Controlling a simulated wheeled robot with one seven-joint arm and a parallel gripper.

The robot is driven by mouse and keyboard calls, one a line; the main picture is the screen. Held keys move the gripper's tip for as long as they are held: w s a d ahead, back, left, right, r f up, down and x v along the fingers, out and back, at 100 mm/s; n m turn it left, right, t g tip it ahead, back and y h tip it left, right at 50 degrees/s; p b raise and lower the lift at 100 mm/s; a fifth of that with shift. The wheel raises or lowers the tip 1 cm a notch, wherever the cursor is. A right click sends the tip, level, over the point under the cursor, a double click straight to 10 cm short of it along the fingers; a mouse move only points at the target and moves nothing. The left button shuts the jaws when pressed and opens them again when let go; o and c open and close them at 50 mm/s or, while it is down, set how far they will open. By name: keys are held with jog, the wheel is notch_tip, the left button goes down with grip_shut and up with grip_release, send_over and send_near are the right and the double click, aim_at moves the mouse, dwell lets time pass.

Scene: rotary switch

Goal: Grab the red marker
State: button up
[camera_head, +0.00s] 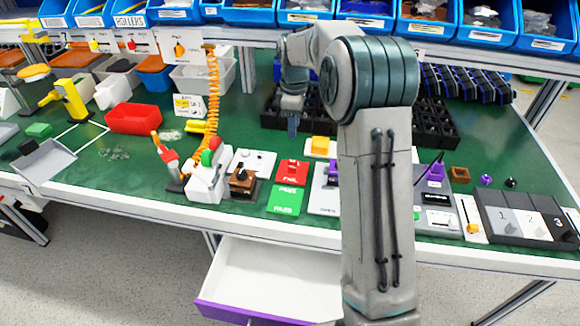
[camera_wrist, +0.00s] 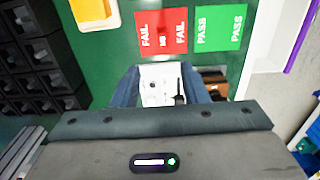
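A red plate marked FAIL (camera_head: 292,171) lies flat on the green bench top, against a green PASS plate (camera_head: 286,200). In the wrist view the red plate (camera_wrist: 163,33) is above my fingertips, left of the green plate (camera_wrist: 221,28). No pen-shaped red marker can be made out with certainty. My gripper (camera_head: 293,124) hangs above the bench, behind the plates in the head view. In the wrist view its two bluish fingers (camera_wrist: 162,85) are apart with nothing held. A white switch panel (camera_wrist: 158,78) with a black knob shows beyond the gap.
A red bin (camera_head: 133,118) and a red-orange upright tool (camera_head: 166,154) stand to the left. A yellow block (camera_head: 320,146) is beside the red plate. Black bin racks (camera_head: 436,125) are behind. An open drawer (camera_head: 270,280) juts out below the front edge.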

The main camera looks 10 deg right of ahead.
send_over(293, 161)
jog(key=f, duration=0.8)
jog(key=shift+w+d, duration=0.3)
jog(key=shift+s+a+f, duration=0.1)
jog(key=shift+a+f, duration=0.1)
jog(key=shift+f, duration=1.3)
jog(key=shift+s+a+f, duration=0.1)
jog(key=shift+a+f, duration=0.05)
jog(key=shift+f, duration=1.3)
grip_shut()
